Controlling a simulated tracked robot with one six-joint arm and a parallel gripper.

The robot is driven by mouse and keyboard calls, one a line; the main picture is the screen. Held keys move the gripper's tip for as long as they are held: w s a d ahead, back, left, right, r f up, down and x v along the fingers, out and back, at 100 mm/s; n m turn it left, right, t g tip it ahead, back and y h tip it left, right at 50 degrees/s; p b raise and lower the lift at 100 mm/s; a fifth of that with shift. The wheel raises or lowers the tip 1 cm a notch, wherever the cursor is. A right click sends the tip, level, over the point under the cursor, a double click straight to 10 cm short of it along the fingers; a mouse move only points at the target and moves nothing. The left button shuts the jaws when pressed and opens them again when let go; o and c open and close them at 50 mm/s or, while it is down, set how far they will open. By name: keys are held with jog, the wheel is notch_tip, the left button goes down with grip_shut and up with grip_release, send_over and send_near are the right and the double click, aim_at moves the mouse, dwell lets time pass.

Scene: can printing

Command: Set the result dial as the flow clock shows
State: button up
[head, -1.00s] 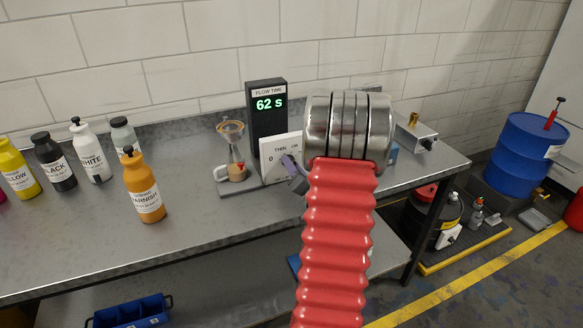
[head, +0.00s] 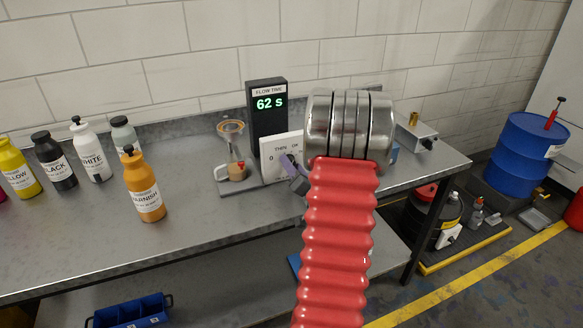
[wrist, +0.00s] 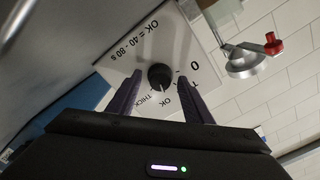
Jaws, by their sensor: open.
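The flow clock (head: 268,130) is a dark upright box on the bench, its green display reading 62 s. The result dial's white panel (head: 275,168) stands in front of it, partly hidden by my gripper. In the wrist view the panel (wrist: 122,72) reads "OK = 40 - 80 s", with 0, OK and THICK lettering around the black knob (wrist: 160,77). The knob's white mark seems to point toward OK. My gripper (wrist: 161,82) is open, with one purple finger on either side of the knob; contact cannot be told. It also shows in the head view (head: 290,163).
A flow cup stand with a beaker (head: 236,172) is just left of the panel. An orange varnish bottle (head: 146,190) and several other bottles stand further left. A grey metal box (head: 416,134) is at the bench's right end.

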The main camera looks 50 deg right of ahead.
jog(key=v, duration=1.3)
jog(key=shift+a, duration=0.15)
jog(key=shift+f, duration=0.1)
jog(key=w+a+r+n+g+y, duration=0.2)
jog(key=w+a+r+n+g, duration=0.15)
jog(key=w+a, duration=0.35)
jog(key=w+a+r+n+g+y, duration=0.1)
jog(key=w+a+r+n+g, duration=0.2)
jog(key=a, duration=0.6)
jog(key=s+a+r+n+g+y, duration=0.1)
jog(key=s+a+n+y, duration=0.1)
jog(key=a, duration=0.7)
jog(key=s+a+r+n+g+y, duration=0.1)
jog(key=s+a+n+y, duration=0.1)
jog(key=s+a, duration=0.4)
jog(key=s+a+r+n+g+y, duration=0.1)
jog(key=s+a+n, duration=0.3)
jog(key=a, duration=0.8)
jog(key=shift+s+r+n+y, duration=0.15)
jog(key=shift+r+n+y, duration=0.15)
jog(key=shift+y, duration=0.3)
